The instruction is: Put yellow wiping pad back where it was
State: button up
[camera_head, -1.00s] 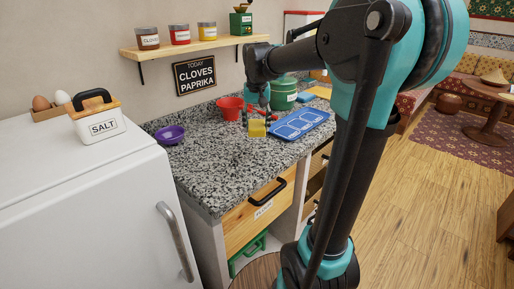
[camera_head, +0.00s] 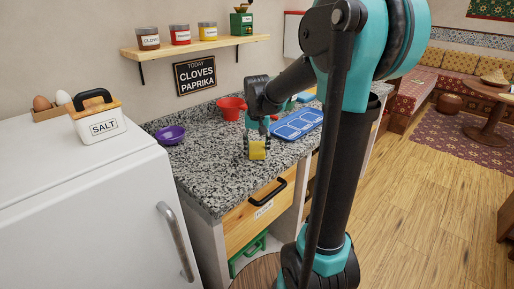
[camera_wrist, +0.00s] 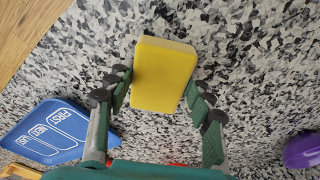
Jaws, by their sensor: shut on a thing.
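The yellow wiping pad (camera_head: 257,151) is a plain block, held in my gripper (camera_head: 257,143) over the speckled counter, near its front edge. The wrist view shows the pad (camera_wrist: 163,75) between the two fingers of my gripper (camera_wrist: 158,92), which are shut on its sides. Its far end sticks out past the fingertips. Whether the pad touches the counter is hard to tell.
A blue tray (camera_head: 297,124), marked FIRST, NEXT, LAST in the wrist view (camera_wrist: 45,132), lies right of the gripper on the counter (camera_head: 205,170). A red bowl (camera_head: 230,107) stands behind, and a purple bowl (camera_head: 170,134) at left. The counter's front left is clear.

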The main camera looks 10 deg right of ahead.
aim_at(257, 151)
jog(key=shift+f, duration=0.1)
jog(key=o, duration=1.3)
jog(key=r, duration=0.4)
jog(key=s+r, duration=0.1)
jog(key=r, duration=0.7)
jog(key=shift+s+a+r, duration=0.1)
jog(key=shift+s+a, duration=0.05)
jog(key=shift+s, duration=0.25)
jog(key=shift+a, duration=0.1)
